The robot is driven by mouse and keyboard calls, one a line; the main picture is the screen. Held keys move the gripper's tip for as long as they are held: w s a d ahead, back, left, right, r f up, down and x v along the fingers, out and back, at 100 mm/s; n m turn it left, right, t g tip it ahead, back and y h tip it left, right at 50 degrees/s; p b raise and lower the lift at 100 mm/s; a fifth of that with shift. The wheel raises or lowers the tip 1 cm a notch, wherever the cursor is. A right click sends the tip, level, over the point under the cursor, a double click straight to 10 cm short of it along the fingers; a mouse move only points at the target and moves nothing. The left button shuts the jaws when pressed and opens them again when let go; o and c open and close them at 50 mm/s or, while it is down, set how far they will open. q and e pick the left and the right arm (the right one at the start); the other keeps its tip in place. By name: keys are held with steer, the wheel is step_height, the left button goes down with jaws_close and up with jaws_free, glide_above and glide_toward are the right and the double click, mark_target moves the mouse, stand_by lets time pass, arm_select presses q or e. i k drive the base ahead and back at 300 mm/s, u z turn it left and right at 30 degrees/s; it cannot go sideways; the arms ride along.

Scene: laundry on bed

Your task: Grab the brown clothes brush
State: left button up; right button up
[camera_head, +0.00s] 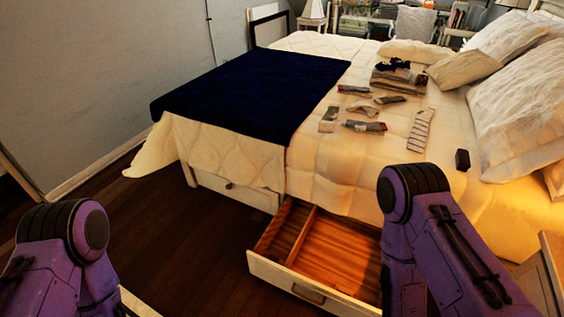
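I cannot clearly pick out the brown clothes brush. A small dark block (462,160) lies alone on the bed's right side near the pillows; it is too small to tell whether it is the brush. Several socks and small garments lie on the bed, among them a striped sock (420,130), a rolled grey-and-red piece (363,126) and a folded stack (397,78) with a dark item (394,64) on top. My purple arm links show at the lower left and lower right. Neither of my grippers shows.
An open, divided wooden drawer (278,272) juts out from under the bed (345,165), empty where visible. My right arm covers its right end. A dark blue blanket (250,95) covers the bed's left part. Pillows (520,105) lie at right. Dark floor (190,245) is clear at left.

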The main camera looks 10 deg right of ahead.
mark_target(462, 156)
steer(key=z, duration=0.95)
steer(key=i, duration=0.6)
steer(key=z, duration=1.25)
